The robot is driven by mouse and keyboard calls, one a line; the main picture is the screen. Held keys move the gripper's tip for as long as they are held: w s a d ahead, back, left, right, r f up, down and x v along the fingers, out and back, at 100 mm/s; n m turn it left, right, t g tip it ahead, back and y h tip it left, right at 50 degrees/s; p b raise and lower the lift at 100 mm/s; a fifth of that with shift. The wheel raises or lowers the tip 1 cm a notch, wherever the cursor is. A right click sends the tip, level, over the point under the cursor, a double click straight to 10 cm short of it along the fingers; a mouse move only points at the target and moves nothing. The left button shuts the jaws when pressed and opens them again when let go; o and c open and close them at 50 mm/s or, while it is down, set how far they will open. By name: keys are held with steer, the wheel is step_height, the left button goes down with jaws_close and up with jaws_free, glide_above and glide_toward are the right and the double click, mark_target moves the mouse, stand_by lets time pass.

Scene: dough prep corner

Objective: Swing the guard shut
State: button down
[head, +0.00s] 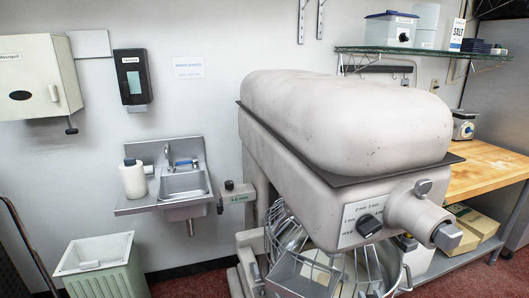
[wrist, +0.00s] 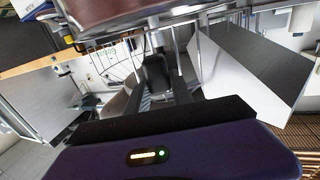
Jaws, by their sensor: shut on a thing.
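The guard (head: 284,236) is a wire cage under the head of the big grey mixer (head: 345,125), in front of the bowl (head: 388,266). Its wires also show in the wrist view (wrist: 112,66). My gripper (wrist: 160,84) is shut on a dark block (wrist: 155,70) beside these wires, seemingly the guard's handle. My gripper cannot be made out in the head view. The mixer's head hides the upper part of the guard, and how far it stands open cannot be told.
A steel sink (head: 184,188) and a green-grey bin (head: 97,268) stand left of the mixer. A wooden-topped table (head: 492,165) with boxes below stands to the right. A wire shelf (head: 425,51) hangs above. A large grey panel (wrist: 250,68) is close right of the fingers.

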steer(key=shift+w+d+r+n+y+b, duration=0.15)
steer(key=shift+d+n+y+b, duration=0.35)
steer(key=shift+d+y+b, duration=0.5)
steer(key=shift+w+d+f+n+y+b, duration=0.15)
steer(key=shift+d+n+y+b, duration=0.4)
steer(key=shift+d+b, duration=0.85)
steer(key=shift+r, duration=0.1)
steer(key=shift+d, duration=0.1)
steer(key=shift+w+d+n+g+y+b, duration=0.35)
steer(key=shift+d+y+b, duration=0.25)
steer(key=shift+d+b, duration=0.4)
steer(key=shift+w+d+n+g+y+b, duration=0.35)
steer(key=shift+d+y+b, duration=0.35)
steer(key=shift+b, duration=0.5)
steer(key=shift+w+d+n+g+y+b, duration=0.15)
steer(key=shift+d+n+y+b, duration=0.35)
steer(key=shift+d+b, duration=0.55)
steer(key=shift+a, duration=0.1)
